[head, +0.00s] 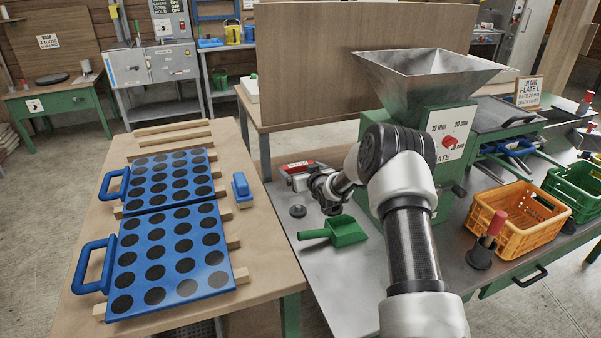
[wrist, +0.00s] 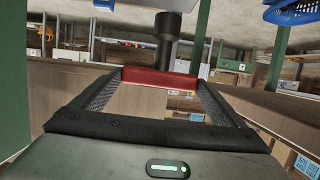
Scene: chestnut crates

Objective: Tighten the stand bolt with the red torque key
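My gripper (head: 303,180) reaches left of the green machine, above the grey bench. In the wrist view, its two mesh-sided fingers (wrist: 160,88) close on the ends of a red bar (wrist: 150,77), which looks like the handle of the red torque key. A dark cylinder (wrist: 167,28) shows beyond the bar; I cannot tell whether it belongs to the key. In the head view, the red piece (head: 297,166) shows at my gripper. I cannot make out the stand bolt for certain. A dark round piece (head: 298,211) lies on the bench below my gripper, apart from it.
A green scoop (head: 346,231) lies on the bench near my gripper. The green machine (head: 440,122) with its metal hopper (head: 430,72) stands close to my arm. Blue handled plates (head: 170,258) lie on the left table. An orange crate (head: 515,218) and a red-handled tool (head: 489,240) are right.

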